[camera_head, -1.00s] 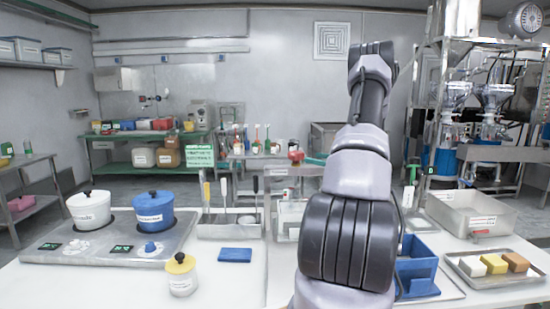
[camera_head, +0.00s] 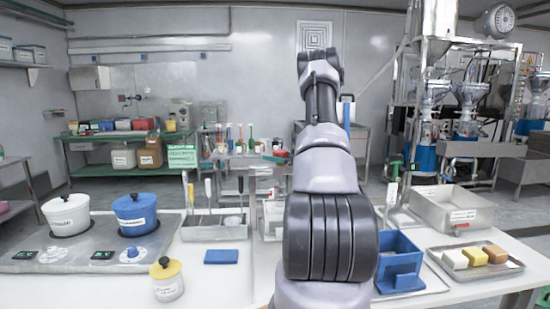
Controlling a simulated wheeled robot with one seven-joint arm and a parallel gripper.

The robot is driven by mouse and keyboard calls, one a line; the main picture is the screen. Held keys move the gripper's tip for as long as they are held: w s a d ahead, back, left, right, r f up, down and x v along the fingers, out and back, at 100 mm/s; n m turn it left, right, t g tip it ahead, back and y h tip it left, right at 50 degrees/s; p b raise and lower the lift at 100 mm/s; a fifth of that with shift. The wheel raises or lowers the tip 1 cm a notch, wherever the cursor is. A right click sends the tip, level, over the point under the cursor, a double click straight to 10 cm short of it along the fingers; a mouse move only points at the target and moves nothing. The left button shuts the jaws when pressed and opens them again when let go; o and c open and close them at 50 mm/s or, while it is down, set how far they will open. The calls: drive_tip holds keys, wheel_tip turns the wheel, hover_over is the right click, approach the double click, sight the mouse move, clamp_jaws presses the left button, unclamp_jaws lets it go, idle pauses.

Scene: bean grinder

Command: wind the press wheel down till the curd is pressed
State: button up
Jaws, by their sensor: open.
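No press wheel and no curd can be made out in the head view. A blue open-topped box (camera_head: 399,262) with a low block at its front stands on the table just right of my arm. My arm hides part of its left side, and I cannot tell whether it belongs to the press. My arm rises through the middle of the view and reaches away from the camera. My gripper is not in view, so its place relative to the press cannot be seen.
A hob holds a white pot (camera_head: 67,215) and a blue pot (camera_head: 135,214). A yellow-lidded jar (camera_head: 167,281) and blue cloth (camera_head: 221,257) lie left of my arm. At right are a metal bin (camera_head: 450,210) and a tray (camera_head: 490,268) of coloured blocks.

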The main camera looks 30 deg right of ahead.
sight(284, 155)
drive_tip(key=c, duration=1.2)
drive_tip(key=shift+h, duration=0.3)
drive_tip(key=m+h, duration=0.2)
drive_tip(key=m+t+h, duration=0.1)
drive_tip(key=h, duration=0.2)
drive_tip(key=d+m+t+h, duration=0.1)
drive_tip(key=m+h, duration=0.1)
drive_tip(key=shift+w+m+h, duration=0.1)
drive_tip(key=shift+m+h, duration=0.2)
drive_tip(key=m+h, duration=0.1)
drive_tip(key=h, duration=0.1)
drive_tip(key=m+h, duration=0.1)
drive_tip(key=h, duration=0.1)
drive_tip(key=d+m+h, duration=0.1)
drive_tip(key=m+h, duration=0.1)
drive_tip(key=shift+g+h, duration=0.4)
drive_tip(key=m+g+h, duration=0.1)
drive_tip(key=h, duration=0.1)
drive_tip(key=m+g+h, duration=0.1)
drive_tip(key=m+h, duration=0.1)
drive_tip(key=m+g+h, duration=0.1)
drive_tip(key=shift+s+d+m+g+h, duration=0.2)
drive_tip(key=shift+d+m+g+h, duration=0.1)
drive_tip(key=shift+d+h, duration=0.1)
drive_tip(key=shift+s+d+m+g+h, duration=0.15)
drive_tip(key=shift+d+m+g+h, duration=0.05)
drive_tip(key=shift+m+g+h, duration=0.6)
drive_tip(key=shift+s+d+m+g+h, duration=0.15)
drive_tip(key=shift+m+g+h, duration=0.5)
drive_tip(key=shift+g, duration=0.25)
